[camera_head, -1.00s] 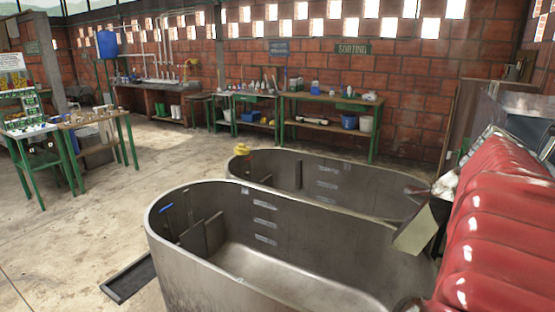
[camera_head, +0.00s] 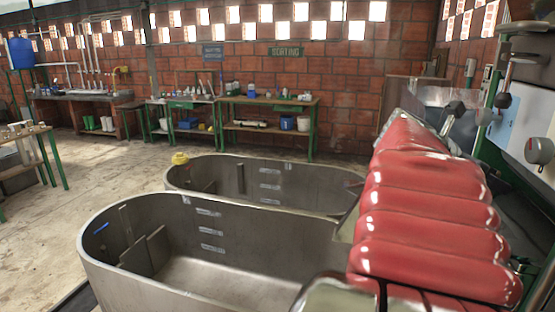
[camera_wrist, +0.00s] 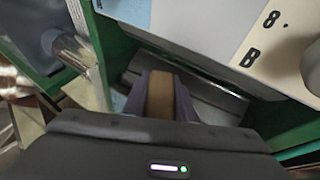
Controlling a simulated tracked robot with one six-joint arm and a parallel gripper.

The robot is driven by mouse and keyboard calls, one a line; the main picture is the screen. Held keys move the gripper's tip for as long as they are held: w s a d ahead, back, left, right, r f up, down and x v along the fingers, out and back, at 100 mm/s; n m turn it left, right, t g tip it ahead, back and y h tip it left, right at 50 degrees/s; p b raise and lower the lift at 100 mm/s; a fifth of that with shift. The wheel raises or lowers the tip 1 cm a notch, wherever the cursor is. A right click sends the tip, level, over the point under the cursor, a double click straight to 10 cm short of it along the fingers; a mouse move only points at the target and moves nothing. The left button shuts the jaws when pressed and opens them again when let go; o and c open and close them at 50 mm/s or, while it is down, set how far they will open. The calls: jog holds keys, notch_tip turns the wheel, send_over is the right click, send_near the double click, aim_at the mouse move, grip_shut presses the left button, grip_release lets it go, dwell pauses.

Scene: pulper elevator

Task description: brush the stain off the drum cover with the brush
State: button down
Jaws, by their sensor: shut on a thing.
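A glossy red ribbed cover (camera_head: 425,215), which looks like the drum cover, fills the right of the head view. I see bright reflections on it but cannot make out a stain. In the wrist view my gripper (camera_wrist: 160,98) is shut on a tan, wood-coloured piece (camera_wrist: 160,92), which looks like part of the brush. The bristles are hidden. Behind the fingers lie pale metal plates and green framing. I cannot tell the gripper's distance from the red cover, and I do not make out the gripper in the head view.
Two grey metal tanks (camera_head: 190,248) stand left of the red cover. A light panel with a dial (camera_head: 541,151) is at the far right; a pale panel marked "B" and "8" (camera_wrist: 262,35) is close in the wrist view. A green-legged bench (camera_head: 268,100) stands by the brick wall.

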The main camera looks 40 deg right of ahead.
jog(key=shift+w+a+r, duration=0.2)
jog(key=shift+w+r, duration=0.1)
jog(key=shift+r, duration=0.1)
jog(key=shift+w, duration=0.1)
jog(key=w+a, duration=0.7)
jog(key=w, duration=0.5)
jog(key=shift+w+a+r, duration=0.25)
jog(key=shift+w+a, duration=0.1)
dwell(0.9)
dwell(0.5)
